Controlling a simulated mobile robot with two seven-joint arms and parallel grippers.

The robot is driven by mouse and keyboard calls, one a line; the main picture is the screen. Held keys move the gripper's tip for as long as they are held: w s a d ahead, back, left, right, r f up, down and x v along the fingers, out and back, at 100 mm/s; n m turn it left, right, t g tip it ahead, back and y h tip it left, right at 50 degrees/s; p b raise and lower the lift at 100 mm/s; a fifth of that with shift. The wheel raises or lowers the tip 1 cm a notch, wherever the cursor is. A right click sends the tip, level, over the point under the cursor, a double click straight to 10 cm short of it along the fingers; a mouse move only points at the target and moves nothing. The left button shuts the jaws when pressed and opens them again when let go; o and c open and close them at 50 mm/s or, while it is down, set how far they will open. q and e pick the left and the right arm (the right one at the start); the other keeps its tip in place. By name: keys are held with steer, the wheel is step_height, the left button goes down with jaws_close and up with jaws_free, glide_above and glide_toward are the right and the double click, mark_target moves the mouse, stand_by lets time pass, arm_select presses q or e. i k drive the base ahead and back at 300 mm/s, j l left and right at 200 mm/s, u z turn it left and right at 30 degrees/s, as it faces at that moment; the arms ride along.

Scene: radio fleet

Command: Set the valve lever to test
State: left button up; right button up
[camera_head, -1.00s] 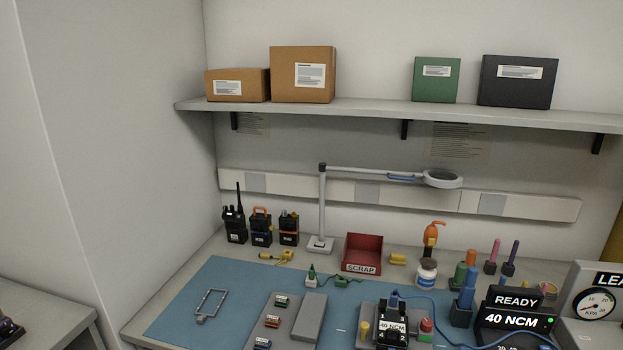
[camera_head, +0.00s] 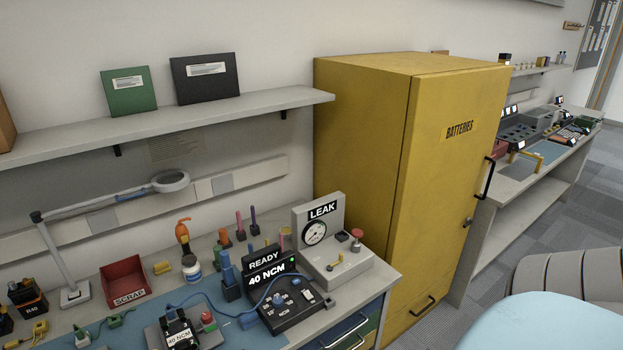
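The leak tester (camera_head: 333,250) stands at the right end of the near bench, with a LEAK sign and a round dial on its upright back panel. A red knob (camera_head: 357,234) stands upright to the right of the lever. Neither of my grippers is in view.
Left of the tester is a black unit (camera_head: 283,304) reading READY and 40 NCM. A tall yellow BATTERIES cabinet (camera_head: 380,150) stands right behind the tester. A red scrap bin (camera_head: 124,284) is at left. I cannot identify the pale blue rounded shape (camera_head: 550,325) at lower right.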

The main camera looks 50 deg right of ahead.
mark_target(330, 269)
steer(key=z, duration=1.65)
steer(key=i+l+u, duration=0.35)
steer(key=i+u, duration=0.2)
